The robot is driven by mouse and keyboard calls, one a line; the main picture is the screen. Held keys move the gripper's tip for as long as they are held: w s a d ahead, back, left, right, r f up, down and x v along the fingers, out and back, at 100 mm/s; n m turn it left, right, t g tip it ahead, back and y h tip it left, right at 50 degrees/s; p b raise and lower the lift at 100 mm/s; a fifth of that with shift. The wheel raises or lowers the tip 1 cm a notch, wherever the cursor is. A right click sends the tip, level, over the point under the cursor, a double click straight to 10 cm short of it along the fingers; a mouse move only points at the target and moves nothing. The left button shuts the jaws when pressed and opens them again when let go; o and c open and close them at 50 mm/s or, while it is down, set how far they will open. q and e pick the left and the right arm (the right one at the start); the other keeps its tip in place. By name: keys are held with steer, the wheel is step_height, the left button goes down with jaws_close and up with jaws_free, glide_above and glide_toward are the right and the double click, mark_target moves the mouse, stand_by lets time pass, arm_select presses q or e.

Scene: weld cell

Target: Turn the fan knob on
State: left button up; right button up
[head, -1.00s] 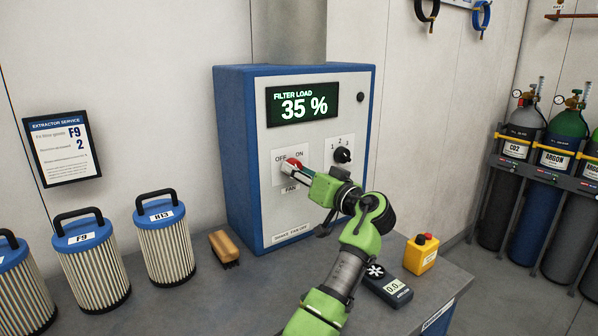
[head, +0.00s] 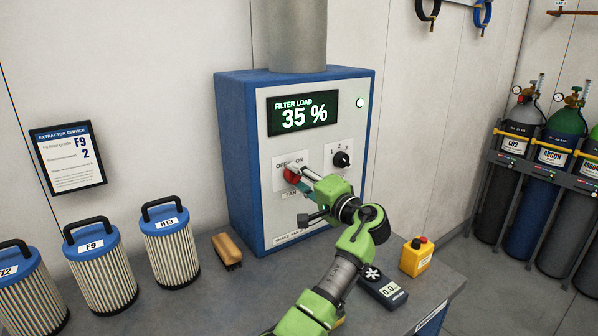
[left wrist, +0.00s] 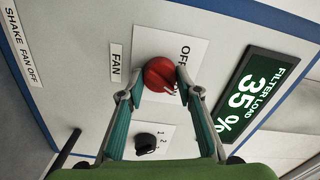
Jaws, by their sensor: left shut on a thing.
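The red fan knob (head: 291,175) is on the front panel of the blue and white extractor unit (head: 240,165), between the OFF and ON marks and above the FAN label. The left wrist view also shows the red knob (left wrist: 160,74), with its pointer turned towards the lower right of that picture. My left gripper (head: 297,173) is shut on the knob, one finger on each side. The fingers partly cover the OFF/ON plate in the head view. A small round lamp (head: 360,102) at the panel's upper right glows pale green. My right gripper is not in view.
A black 1-2-3 selector (head: 342,160) sits right of the knob, under the FILTER LOAD 35 % display (head: 302,112). A brush (head: 227,250), several filters, a meter (head: 383,288) and a yellow button box (head: 416,256) stand on the bench.

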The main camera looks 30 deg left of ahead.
arm_select(q)
steer(key=shift+r+m+p, duration=0.1)
steer(key=shift+m+p, duration=0.85)
steer(key=shift+m, duration=0.45)
steer(key=o, duration=1.1)
steer(key=shift+o, duration=0.2)
steer(key=shift+d, duration=0.1)
steer(key=v, duration=1.1)
steer(key=shift+s+d, duration=0.15)
steer(key=shift+d, duration=0.2)
